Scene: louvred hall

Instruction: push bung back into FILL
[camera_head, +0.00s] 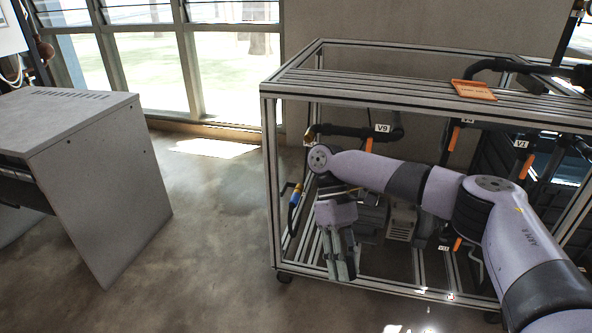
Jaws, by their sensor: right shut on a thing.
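My right arm reaches in from the right, through the metal frame rack (268,180). My right gripper (346,268) points down inside the rack's left part, its fingers close together. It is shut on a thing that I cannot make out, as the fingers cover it. I cannot pick out the bung or any opening marked FILL. A label V9 (382,128) sits on a dark pipe above my wrist, and a label V1 (520,144) is farther right. My left gripper is not in view.
An orange tray (473,90) and a black hose (500,66) lie on the rack's slatted top. Orange valve handles (453,138) hang below it. A grey cabinet (100,170) stands at left. The floor (205,225) between is clear.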

